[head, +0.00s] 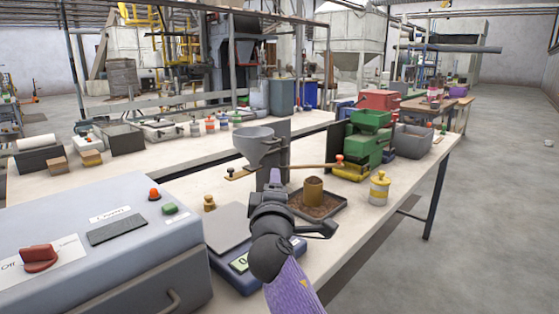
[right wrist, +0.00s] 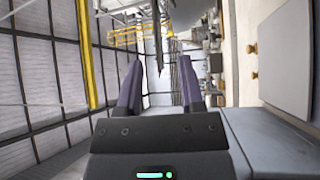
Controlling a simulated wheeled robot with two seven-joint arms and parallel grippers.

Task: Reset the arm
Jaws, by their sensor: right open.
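My right arm (head: 287,290), in a purple sleeve, reaches in from the bottom of the head view. Its dark gripper (head: 275,180) points away from me over the bench, in front of the grey funnel, seen nearly edge-on. In the right wrist view the two purple-grey fingers of the gripper (right wrist: 161,82) stand well apart with nothing between them. The gripper looks clear of the bench items, though its exact height is hard to judge. My left gripper is in neither view.
A blue-grey machine (head: 100,235) with a red knob stands at left, beside a scale (head: 228,228). Open floor (head: 480,230) lies right.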

